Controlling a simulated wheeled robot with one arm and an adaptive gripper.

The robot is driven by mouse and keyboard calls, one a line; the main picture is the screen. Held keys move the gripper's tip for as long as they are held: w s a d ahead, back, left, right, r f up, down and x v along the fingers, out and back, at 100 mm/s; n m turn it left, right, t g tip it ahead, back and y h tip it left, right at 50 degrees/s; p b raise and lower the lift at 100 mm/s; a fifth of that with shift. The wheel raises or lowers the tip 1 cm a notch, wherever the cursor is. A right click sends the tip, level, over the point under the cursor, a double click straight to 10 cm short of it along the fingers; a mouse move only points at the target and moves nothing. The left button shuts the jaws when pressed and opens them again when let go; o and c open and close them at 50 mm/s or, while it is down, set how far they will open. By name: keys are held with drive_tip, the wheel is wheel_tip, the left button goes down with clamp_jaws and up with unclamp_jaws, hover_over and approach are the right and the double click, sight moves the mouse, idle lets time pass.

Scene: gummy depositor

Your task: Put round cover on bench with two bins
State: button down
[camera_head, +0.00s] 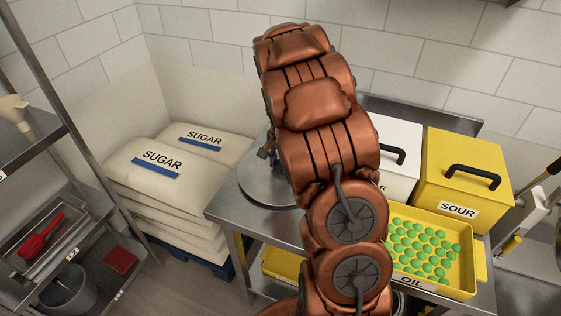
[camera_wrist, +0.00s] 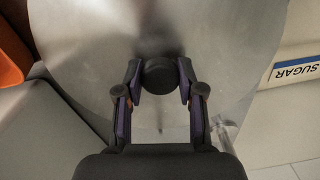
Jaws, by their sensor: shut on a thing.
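The round cover (camera_head: 262,188) is a wide grey metal disc at the left end of the bench (camera_head: 228,208). It fills much of the wrist view (camera_wrist: 90,50), with a black knob (camera_wrist: 159,76) at its middle. My gripper (camera_wrist: 159,80) has its two fingers on either side of the knob and is shut on it. In the head view my arm hides most of the gripper and the right part of the cover. I cannot tell whether the cover touches the bench top. The bench holds a white bin (camera_head: 400,140) and a yellow bin (camera_head: 462,175) labelled SOUR.
A yellow tray of green gummies (camera_head: 478,262) sits at the bench's front right. Stacked sugar sacks (camera_head: 165,165) stand left of the bench. A metal shelf rack (camera_head: 75,160) is at far left, with a red scoop (camera_head: 40,236). The wall is close behind.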

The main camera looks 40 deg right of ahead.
drive_tip(key=c, duration=0.7)
unclamp_jaws()
wheel_tip(320, 180, up, 11)
drive_tip(key=b, duration=0.3)
drive_tip(key=s+a+r+n, duration=0.3)
drive_tip(key=s+a, duration=0.4)
drive_tip(key=a, duration=0.1)
drive_tip(key=s+a+f+n, duration=0.1)
drive_tip(key=s+a+n, duration=0.2)
drive_tip(key=s, duration=0.5)
drive_tip(key=s+a+f+n+g, duration=0.1)
drive_tip(key=s+a+n, duration=0.3)
drive_tip(key=s+a, duration=0.2)
drive_tip(key=s+a+f+n+g, duration=0.1)
drive_tip(key=s+a, duration=0.4)
drive_tip(key=s, duration=0.5)
drive_tip(key=shift+s+a+f+n, duration=0.1)
drive_tip(key=shift+f+n, duration=0.45)
drive_tip(key=shift+n, duration=0.65)
